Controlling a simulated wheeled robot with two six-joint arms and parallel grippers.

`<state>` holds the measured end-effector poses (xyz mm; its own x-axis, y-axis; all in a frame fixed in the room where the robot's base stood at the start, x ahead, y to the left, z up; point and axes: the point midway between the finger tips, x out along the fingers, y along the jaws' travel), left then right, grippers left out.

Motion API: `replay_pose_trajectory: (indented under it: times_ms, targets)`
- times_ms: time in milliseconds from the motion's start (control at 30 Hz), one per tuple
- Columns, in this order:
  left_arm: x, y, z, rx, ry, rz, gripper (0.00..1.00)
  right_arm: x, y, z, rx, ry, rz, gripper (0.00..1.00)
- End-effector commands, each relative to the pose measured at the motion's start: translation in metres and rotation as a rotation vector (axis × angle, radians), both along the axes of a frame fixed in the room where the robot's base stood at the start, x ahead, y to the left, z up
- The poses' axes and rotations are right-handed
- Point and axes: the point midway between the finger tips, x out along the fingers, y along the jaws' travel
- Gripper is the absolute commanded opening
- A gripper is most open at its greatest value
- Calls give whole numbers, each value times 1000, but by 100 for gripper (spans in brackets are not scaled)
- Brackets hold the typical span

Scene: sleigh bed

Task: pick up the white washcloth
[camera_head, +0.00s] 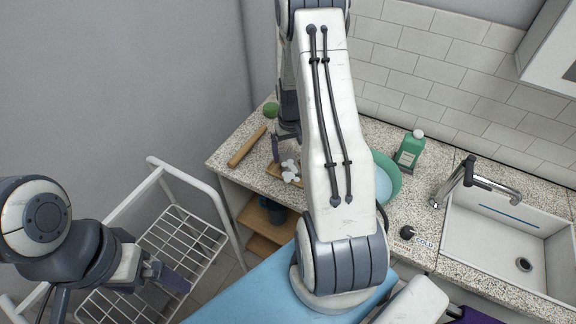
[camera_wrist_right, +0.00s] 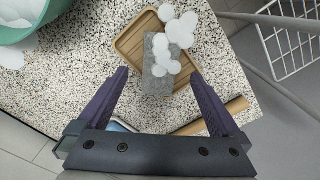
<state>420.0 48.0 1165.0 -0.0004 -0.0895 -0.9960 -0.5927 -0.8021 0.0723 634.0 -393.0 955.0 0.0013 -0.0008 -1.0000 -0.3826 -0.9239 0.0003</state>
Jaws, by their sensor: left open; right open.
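I cannot make out a white washcloth for certain. A cluster of white round puffs (camera_wrist_right: 175,38) lies on a grey speckled block (camera_wrist_right: 157,78) in a wooden tray (camera_wrist_right: 130,45). The puffs also show in the head view (camera_head: 290,171), left of my raised right arm. My right gripper (camera_wrist_right: 159,74) is open, its fingers either side of the block in the picture, with nothing held; in the head view it is mostly hidden by its arm. My left gripper (camera_head: 168,279) is open and empty at the lower left, over the white wire rack.
A green bowl (camera_head: 390,165) with pale contents and a green bottle (camera_head: 410,149) stand on the speckled counter (camera_head: 345,135). A wooden rolling pin (camera_head: 247,146) lies near its left end. The sink (camera_head: 490,225) is right. A white wire rack (camera_head: 195,235) stands left of the counter.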

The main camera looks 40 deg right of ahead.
Motion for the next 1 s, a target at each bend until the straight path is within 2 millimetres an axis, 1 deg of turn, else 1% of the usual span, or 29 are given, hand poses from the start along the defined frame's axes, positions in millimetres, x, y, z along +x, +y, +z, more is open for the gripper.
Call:
replay_pose_trajectory:
  times_ms: [33, 200, 333, 467, 633, 667, 700, 767, 800, 867, 900, 1000]
  targets:
    - [0, 0, 6, 0, 0, 0, 100, -1, 0, -4, 3, 5, 0, 100]
    - [0, 0, 20, 0, 0, 1, 100, -2, -1, -25, 4, 6, -1, 100]
    - [0, 0, 22, 0, 0, 1, 100, -1, -1, -41, 2, 3, -1, 100]
    - [0, 0, 22, 0, 0, 1, 100, -1, -2, -47, 1, 2, -1, 100]
    - [0, 0, 22, 0, 0, 0, 100, -1, -2, -48, 0, 1, -1, 100]
    - [0, 0, 22, 0, 0, 0, 100, -1, -2, -48, 0, 1, -1, 96]
    - [0, 0, 22, 0, 0, 0, 100, -1, -2, -48, 0, 1, -1, 81]
    - [0, 0, 22, 0, 0, 0, 100, -1, -2, -48, 0, 1, -1, 58]
    - [0, 0, 22, 0, 0, 0, 100, -1, -2, -48, 0, 1, -1, 43]
    - [0, 0, 22, 0, 0, 0, 100, -1, -2, -47, 0, 1, -1, 20]
    - [0, 0, 22, 0, 0, 0, 100, -1, -2, -47, 0, 1, -1, 14]
    - [0, 0, 22, 0, 0, 0, 100, -1, -2, -47, 0, 1, -1, 14]
